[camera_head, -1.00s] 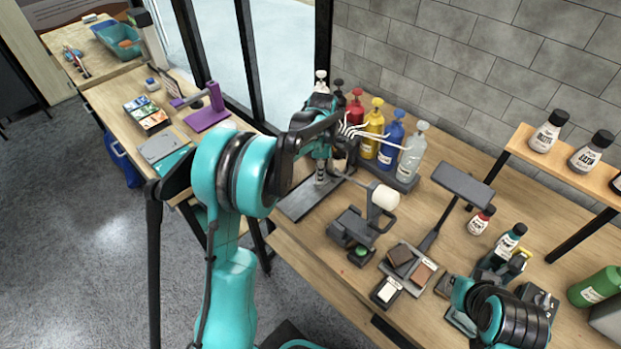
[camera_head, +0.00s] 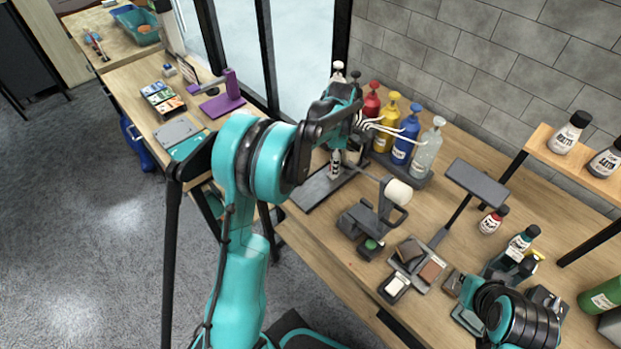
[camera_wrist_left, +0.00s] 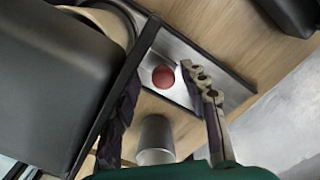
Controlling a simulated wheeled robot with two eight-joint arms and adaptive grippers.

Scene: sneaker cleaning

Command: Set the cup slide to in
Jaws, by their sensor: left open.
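In the left wrist view, a pale metal slide plate with dark rails (camera_wrist_left: 234,93) carries a round red knob (camera_wrist_left: 163,76). A grey metal cup (camera_wrist_left: 156,140) shows below the knob, nearer the gripper base. My left gripper (camera_wrist_left: 165,90) is open, its two fingers on either side of the knob; I cannot tell whether they touch it. In the head view, a long dark plate (camera_head: 308,194) lies under my left wrist on the workbench, and the wrist hides much of what stands on it. My right arm shows at the lower right, its fingers out of sight.
Several pump bottles, including a yellow one (camera_head: 386,122), stand right behind my left wrist. A dark stand (camera_head: 366,216) with a white roller (camera_head: 398,192) is close on the right. A large dark box (camera_wrist_left: 50,75) fills the left of the wrist view.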

